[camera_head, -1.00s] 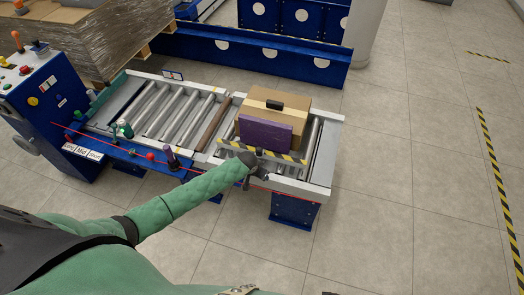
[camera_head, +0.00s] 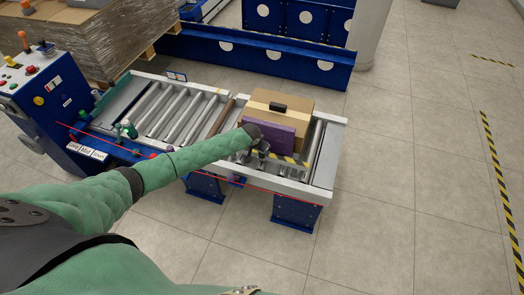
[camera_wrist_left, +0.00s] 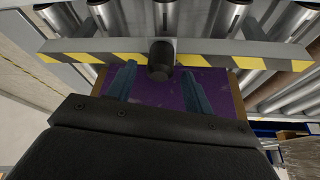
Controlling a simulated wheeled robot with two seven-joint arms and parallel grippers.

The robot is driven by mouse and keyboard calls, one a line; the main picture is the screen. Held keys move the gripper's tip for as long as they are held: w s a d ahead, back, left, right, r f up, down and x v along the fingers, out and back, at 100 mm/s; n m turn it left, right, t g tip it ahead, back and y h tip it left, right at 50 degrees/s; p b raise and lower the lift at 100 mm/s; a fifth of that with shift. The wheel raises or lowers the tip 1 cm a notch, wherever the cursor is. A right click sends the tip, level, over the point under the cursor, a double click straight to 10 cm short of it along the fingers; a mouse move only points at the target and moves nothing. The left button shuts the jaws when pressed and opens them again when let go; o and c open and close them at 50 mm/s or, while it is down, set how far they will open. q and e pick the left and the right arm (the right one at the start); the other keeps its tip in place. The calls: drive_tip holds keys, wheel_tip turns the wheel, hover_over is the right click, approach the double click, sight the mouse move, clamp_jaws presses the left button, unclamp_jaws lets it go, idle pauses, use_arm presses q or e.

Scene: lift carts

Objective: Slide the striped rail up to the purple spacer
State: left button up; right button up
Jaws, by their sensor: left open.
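The black-and-yellow striped rail (camera_head: 291,160) lies across the roller conveyor in front of the purple spacer (camera_head: 283,139). The spacer stands upright against a cardboard box (camera_head: 302,109). In the left wrist view, the striped rail (camera_wrist_left: 220,61) crosses the top, with a black knob (camera_wrist_left: 160,58) at its middle. The purple spacer (camera_wrist_left: 155,92) shows just below it; whether they touch I cannot tell. My left gripper (camera_head: 262,150) is over the rail in the head view and hides its left part. In the wrist view, my left gripper (camera_wrist_left: 160,70) is open, its fingers on either side of the knob. My right gripper is out of view.
The conveyor's side frame (camera_head: 270,182) runs along the near side. A brown bar (camera_head: 220,117) crosses the rollers to the left. A blue control cabinet (camera_head: 52,105) stands at the far left.

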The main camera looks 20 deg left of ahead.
use_arm(q)
drive_tip(key=shift+x, duration=1.45)
drive_tip(key=shift+c, duration=0.4)
drive_tip(key=shift+w, duration=0.1)
clamp_jaws()
